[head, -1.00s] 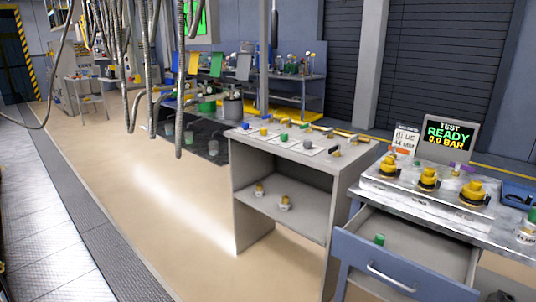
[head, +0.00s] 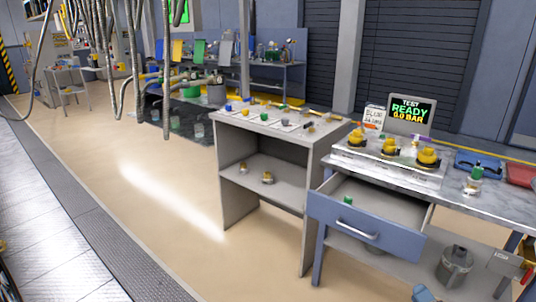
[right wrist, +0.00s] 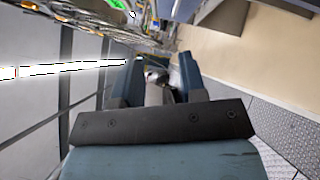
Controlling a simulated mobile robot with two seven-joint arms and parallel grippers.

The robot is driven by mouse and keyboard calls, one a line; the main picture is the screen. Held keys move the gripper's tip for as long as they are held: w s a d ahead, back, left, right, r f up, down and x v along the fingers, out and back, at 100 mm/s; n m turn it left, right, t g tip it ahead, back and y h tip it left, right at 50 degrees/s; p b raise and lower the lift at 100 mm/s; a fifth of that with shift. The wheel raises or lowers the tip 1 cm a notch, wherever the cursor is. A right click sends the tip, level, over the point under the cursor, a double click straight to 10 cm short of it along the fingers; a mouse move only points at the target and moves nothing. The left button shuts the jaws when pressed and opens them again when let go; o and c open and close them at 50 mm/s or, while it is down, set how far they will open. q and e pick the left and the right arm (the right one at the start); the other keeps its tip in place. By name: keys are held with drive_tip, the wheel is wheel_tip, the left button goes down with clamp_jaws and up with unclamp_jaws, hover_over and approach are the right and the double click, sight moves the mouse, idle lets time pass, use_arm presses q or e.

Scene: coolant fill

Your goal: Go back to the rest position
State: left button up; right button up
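My right gripper (right wrist: 162,78) shows in the right wrist view, its two blue-grey fingers standing apart. A greyish shape shows between them, too blurred to tell whether it is near the fingers or far behind. I cannot make out either gripper clearly in the head view. The blue drawer (head: 365,228) of the right-hand bench is pulled open, with a small green-topped item (head: 347,200) inside. A bottle with a green cap (head: 474,180) stands on the bench top. Several yellow-capped fittings (head: 390,147) stand in a row on a pale block there.
A grey shelf unit (head: 235,185) holds small coloured parts. Blue (head: 478,166) and red (head: 522,175) trays stand at the bench's right. Cables (head: 135,60) hang at upper left. The beige floor (head: 130,190) is clear.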

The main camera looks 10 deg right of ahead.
drive_tip(key=w+d+r+n+y, duration=0.2)
drive_tip(key=d+r+n, duration=0.3)
drive_tip(key=d+r, duration=0.25)
drive_tip(key=s+a+f+m+g, duration=0.5)
drive_tip(key=s+a+f+m, duration=0.2)
drive_tip(key=s+a+m, duration=0.45)
drive_tip(key=s+a+f+m+g, duration=0.5)
drive_tip(key=s+a+f+m, duration=0.3)
drive_tip(key=a, duration=0.7)
drive_tip(key=a+r+m+t, duration=0.1)
drive_tip(key=a+m, duration=0.2)
drive_tip(key=a, duration=0.2)
drive_tip(key=a+r+m, duration=0.2)
drive_tip(key=a, duration=0.4)
use_arm(q)
wheel_tip(320, 180, up, 16)
drive_tip(key=s+a+p, duration=0.1)
drive_tip(key=p, duration=2.1)
drive_tip(key=shift+s+a+y+p, duration=0.3)
drive_tip(key=shift+s+a, duration=0.05)
drive_tip(key=shift+a, duration=0.05)
use_arm(e)
wheel_tip(320, 180, up, 16)
drive_tip(key=d, duration=0.2)
drive_tip(key=shift+s, duration=0.45)
use_arm(q)
drive_tip(key=shift+d+r, duration=0.15)
drive_tip(key=shift+r, duration=0.05)
